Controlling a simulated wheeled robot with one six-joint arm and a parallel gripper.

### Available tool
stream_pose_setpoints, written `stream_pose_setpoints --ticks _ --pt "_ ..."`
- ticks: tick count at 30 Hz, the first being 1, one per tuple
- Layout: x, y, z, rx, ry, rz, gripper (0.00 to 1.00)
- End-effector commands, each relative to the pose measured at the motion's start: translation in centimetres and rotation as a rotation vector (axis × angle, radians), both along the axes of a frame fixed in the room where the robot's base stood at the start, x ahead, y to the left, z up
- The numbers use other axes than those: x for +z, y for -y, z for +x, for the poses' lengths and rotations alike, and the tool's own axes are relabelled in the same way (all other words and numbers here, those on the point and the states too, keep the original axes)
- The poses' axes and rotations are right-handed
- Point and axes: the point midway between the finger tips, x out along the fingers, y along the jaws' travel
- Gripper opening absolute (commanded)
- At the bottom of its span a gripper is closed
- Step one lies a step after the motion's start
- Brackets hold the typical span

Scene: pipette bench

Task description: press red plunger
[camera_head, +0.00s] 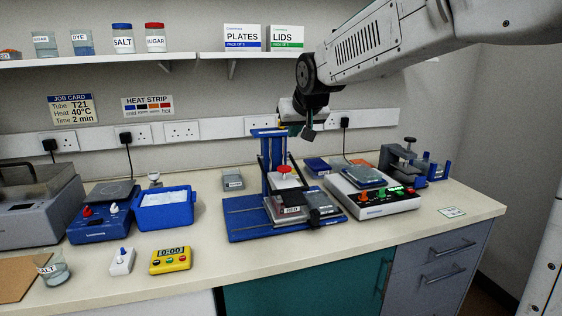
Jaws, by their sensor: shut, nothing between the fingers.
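The red plunger (284,169) is a small red cap on top of the pipette device. The device has a blue base (243,218) and a blue upright column (269,147) behind the plunger. A block labelled RED (292,209) sits at its front. My gripper (308,134) is shut and empty, pointing down above and to the right of the plunger, apart from it. The column and the dark side rails partly surround the plunger.
A white heater unit (375,208) with coloured knobs stands right of the device. A blue tub (165,209) and a yellow timer (170,260) are on the left. The shelf (100,61) hangs above. Bare counter lies in front of the device.

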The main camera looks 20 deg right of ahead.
Motion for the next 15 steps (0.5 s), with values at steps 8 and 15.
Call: stream_pose_setpoints --ticks 8,15 --pt "-1.6 0.1 1.4 -0.001 -0.005 0.0 0.0" --pt "-5.3 0.0 5.0 -0.001 -0.006 0.001 0.0"
